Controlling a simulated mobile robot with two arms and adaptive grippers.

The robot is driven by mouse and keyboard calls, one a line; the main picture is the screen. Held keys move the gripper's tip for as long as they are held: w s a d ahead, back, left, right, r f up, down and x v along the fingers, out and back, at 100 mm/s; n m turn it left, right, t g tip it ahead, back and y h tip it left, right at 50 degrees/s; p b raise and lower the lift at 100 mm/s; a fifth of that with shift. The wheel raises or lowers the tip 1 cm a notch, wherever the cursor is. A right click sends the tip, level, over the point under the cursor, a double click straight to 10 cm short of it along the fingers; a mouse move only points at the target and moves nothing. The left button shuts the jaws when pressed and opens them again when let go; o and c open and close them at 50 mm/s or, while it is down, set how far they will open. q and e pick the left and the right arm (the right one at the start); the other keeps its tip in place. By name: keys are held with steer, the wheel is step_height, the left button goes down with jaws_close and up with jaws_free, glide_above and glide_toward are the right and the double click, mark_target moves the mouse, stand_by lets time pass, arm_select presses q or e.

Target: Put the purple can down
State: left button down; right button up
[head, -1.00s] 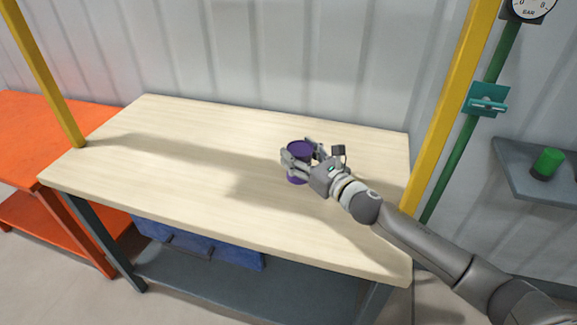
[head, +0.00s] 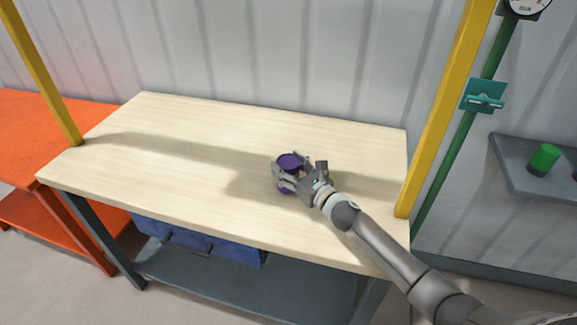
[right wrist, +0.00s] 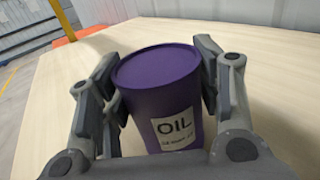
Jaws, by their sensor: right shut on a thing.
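The purple can (head: 290,161) is upright between the fingers of my right gripper (head: 287,177), over the middle right of the wooden table (head: 180,130). In the right wrist view the can (right wrist: 158,68) shows a flat purple lid and a white label reading "OIL". The fingers of my right gripper (right wrist: 160,85) are shut on its two sides. The can's base is hidden, so I cannot tell whether it touches the tabletop. My left gripper is not in view.
The tabletop around the can is clear. Yellow posts (head: 445,110) stand at the table's sides. An orange table (head: 50,130) is at the left. A grey shelf (head: 520,175) with a green can (head: 545,157) is at the right.

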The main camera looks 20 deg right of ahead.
steer(key=shift+f, duration=0.15)
steer(key=o, duration=1.3)
steer(key=shift+r, duration=0.25)
steer(key=b+v, duration=0.1)
steer(key=v, duration=0.4)
steer(key=b+v, duration=0.1)
steer(key=v, duration=0.5)
steer(key=shift+f, duration=0.2)
steer(key=shift+s+d+r, duration=0.15)
steer(key=shift+s+d, duration=0.05)
steer(key=shift+s, duration=0.35)
steer(key=shift+r, duration=0.1)
